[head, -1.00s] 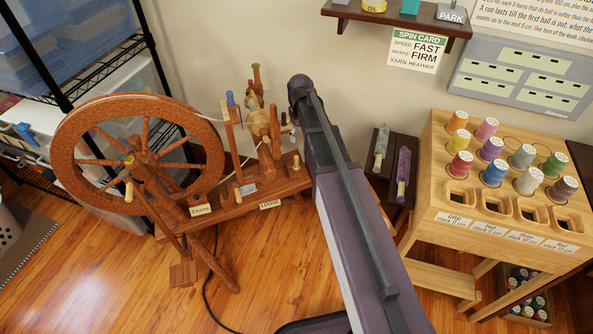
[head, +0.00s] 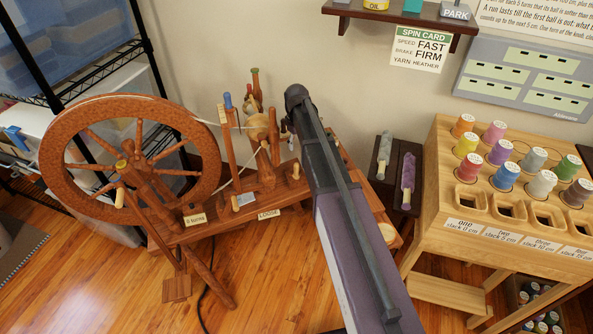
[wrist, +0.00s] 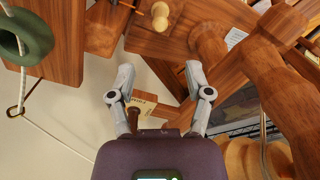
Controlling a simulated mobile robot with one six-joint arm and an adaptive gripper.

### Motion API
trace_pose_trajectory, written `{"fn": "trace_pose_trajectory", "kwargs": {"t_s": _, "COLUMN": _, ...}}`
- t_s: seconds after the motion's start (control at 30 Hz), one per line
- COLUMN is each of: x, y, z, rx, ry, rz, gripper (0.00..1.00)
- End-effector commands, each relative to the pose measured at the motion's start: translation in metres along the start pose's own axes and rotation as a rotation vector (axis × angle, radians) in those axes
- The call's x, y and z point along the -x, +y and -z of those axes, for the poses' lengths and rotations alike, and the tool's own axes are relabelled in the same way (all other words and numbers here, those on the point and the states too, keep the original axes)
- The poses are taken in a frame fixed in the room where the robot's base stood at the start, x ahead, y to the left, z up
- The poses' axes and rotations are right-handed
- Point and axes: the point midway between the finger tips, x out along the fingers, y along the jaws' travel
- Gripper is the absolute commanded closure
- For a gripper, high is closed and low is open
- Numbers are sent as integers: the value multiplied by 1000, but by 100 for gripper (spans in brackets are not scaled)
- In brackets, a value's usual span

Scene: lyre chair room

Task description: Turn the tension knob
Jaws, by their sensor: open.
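The wooden spinning wheel (head: 67,205) stands at left, its base bearing a label reading LOOSE (head: 268,213) and another that seems to read 0 turns (head: 195,219). Neither is marked as the tension knob. In the wrist view my gripper (wrist: 158,82) is open and empty. A pale turned knob (wrist: 160,12) lies beyond its fingertips, roughly centred between them and not touched. My arm hides the gripper in the head view.
A wire shelf (head: 140,50) stands behind the wheel. A wooden spool stand (head: 445,205) with several coloured spools is at right, beside a dark bench (head: 388,188). A spin card (head: 420,48) reads FAST, FIRM, HEATHER. In the wrist view, wooden beams (wrist: 265,85) crowd the right side.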

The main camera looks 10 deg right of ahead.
Motion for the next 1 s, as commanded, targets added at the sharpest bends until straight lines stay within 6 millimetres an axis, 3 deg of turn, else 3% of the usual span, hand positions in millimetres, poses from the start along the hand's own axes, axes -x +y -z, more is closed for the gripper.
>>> {"fn": "trace_pose_trajectory", "kwargs": {"t_s": 1.0, "x": -70, "y": 0, "z": 0, "rx": -1, "ry": 0, "rz": 0, "gripper": 35}}
